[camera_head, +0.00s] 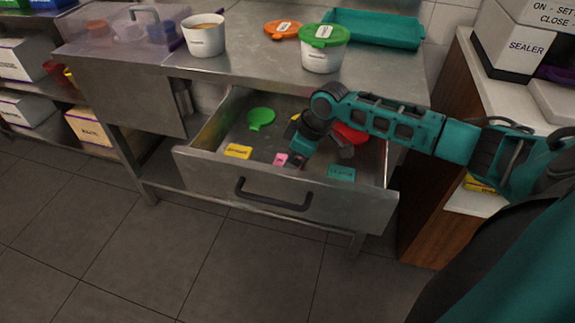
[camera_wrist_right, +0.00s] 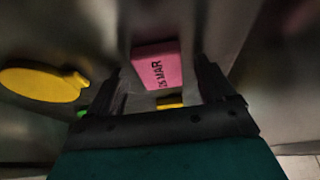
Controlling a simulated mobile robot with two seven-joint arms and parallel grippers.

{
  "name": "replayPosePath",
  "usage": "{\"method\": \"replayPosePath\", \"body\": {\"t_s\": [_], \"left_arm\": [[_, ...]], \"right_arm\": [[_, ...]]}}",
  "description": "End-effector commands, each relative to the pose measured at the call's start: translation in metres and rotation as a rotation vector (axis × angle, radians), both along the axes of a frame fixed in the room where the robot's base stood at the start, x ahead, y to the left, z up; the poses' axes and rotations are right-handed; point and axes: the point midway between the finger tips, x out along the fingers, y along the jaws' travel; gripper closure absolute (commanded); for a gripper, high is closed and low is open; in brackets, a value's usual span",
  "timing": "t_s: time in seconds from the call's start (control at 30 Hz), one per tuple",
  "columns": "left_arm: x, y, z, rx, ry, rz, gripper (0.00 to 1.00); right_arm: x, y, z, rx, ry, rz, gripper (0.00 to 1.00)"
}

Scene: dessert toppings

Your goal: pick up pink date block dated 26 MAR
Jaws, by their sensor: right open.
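A pink date block (camera_head: 281,159) lies in the open drawer near its front wall. In the right wrist view the pink block (camera_wrist_right: 157,66) shows black print ending in MAR; the day number is partly cut off and hard to read. My right gripper (camera_head: 298,161) reaches down into the drawer just right of the block. In the wrist view its open fingers (camera_wrist_right: 158,75) stand to either side of the block's near part, with nothing held. My left gripper is not in view.
The drawer (camera_head: 290,190) also holds a yellow block (camera_head: 238,151), a teal block (camera_head: 341,174), a green lid (camera_head: 261,118) and a red lid (camera_head: 350,133) partly behind my arm. A yellow piece (camera_wrist_right: 45,84) shows left in the wrist view. The drawer walls are close by.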

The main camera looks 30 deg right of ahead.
Motion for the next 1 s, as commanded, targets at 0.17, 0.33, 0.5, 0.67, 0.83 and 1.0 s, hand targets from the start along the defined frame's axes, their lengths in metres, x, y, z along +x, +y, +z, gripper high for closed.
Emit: {"method": "replayPosePath", "body": {"t_s": [0.17, 0.33, 0.5, 0.67, 0.83, 1.0], "left_arm": [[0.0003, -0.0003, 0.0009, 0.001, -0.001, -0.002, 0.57], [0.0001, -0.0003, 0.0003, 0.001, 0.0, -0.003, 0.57], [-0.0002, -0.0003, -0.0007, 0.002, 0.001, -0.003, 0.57], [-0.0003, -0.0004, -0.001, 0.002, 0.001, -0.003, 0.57], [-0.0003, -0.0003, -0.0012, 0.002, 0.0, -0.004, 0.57], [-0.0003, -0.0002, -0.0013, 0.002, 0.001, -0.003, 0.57]], "right_arm": [[0.0003, -0.0001, 0.0002, -0.001, -0.001, 0.0, 0.17], [0.0002, -0.0002, 0.0002, -0.001, -0.001, 0.0, 0.3], [0.0001, -0.0002, 0.0003, 0.0, 0.0, 0.0, 0.47], [0.0, -0.0002, 0.0003, 0.0, 0.0, 0.0, 0.62], [0.0001, -0.0002, 0.0004, 0.001, -0.001, 0.0, 0.77], [0.0001, -0.0003, 0.0005, 0.0, -0.001, 0.0, 0.77]]}}
